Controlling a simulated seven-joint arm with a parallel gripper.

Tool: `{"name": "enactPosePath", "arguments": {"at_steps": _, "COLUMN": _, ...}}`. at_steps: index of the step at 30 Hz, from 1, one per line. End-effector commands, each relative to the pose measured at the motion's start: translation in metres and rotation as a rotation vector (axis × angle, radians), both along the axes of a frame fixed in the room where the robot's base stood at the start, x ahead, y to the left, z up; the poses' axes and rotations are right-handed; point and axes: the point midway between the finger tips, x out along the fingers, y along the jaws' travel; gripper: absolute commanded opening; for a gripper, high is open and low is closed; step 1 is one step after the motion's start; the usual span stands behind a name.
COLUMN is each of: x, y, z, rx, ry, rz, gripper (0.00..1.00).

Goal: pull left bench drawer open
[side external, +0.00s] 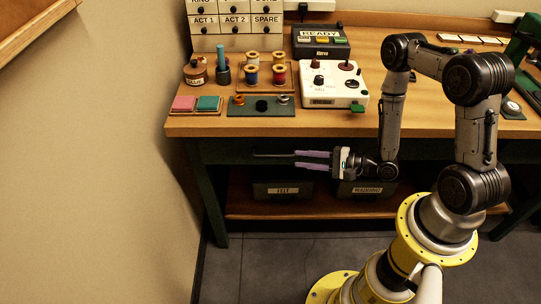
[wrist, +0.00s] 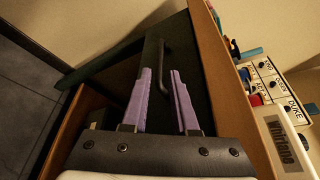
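The left bench drawer has a dark green front (side external: 232,150) under the tabletop, and it looks closed. Its dark bar handle (side external: 273,155) runs along the front. In the side view my gripper (side external: 297,159) is at the handle's right end, its two purple fingers pointing left and apart. In the wrist view the handle (wrist: 167,46) shows beyond and partly between the open fingertips of my gripper (wrist: 161,71). I cannot tell whether the fingers touch the handle. Nothing is visibly held.
The wooden tabletop (side external: 400,120) overhangs the drawer front. A lower shelf (side external: 240,207) holds labelled dark bins (side external: 282,190). A control box (side external: 333,84), thread spools (side external: 251,74) and colour pads (side external: 196,103) stand on top. A wall is close at the left. Floor in front is clear.

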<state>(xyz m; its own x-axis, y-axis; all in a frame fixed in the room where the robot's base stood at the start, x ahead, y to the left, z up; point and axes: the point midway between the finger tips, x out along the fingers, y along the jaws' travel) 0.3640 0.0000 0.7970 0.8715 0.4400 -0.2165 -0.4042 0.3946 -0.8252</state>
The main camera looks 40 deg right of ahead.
Motion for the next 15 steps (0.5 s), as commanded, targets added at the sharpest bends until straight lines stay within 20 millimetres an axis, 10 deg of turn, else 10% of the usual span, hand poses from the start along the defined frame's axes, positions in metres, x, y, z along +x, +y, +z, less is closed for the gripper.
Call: {"name": "enactPosePath", "arguments": {"at_steps": 15, "x": 0.076, "y": 0.039, "z": -0.019, "rx": 0.000, "ry": -0.002, "rz": 0.004, "gripper": 0.27}}
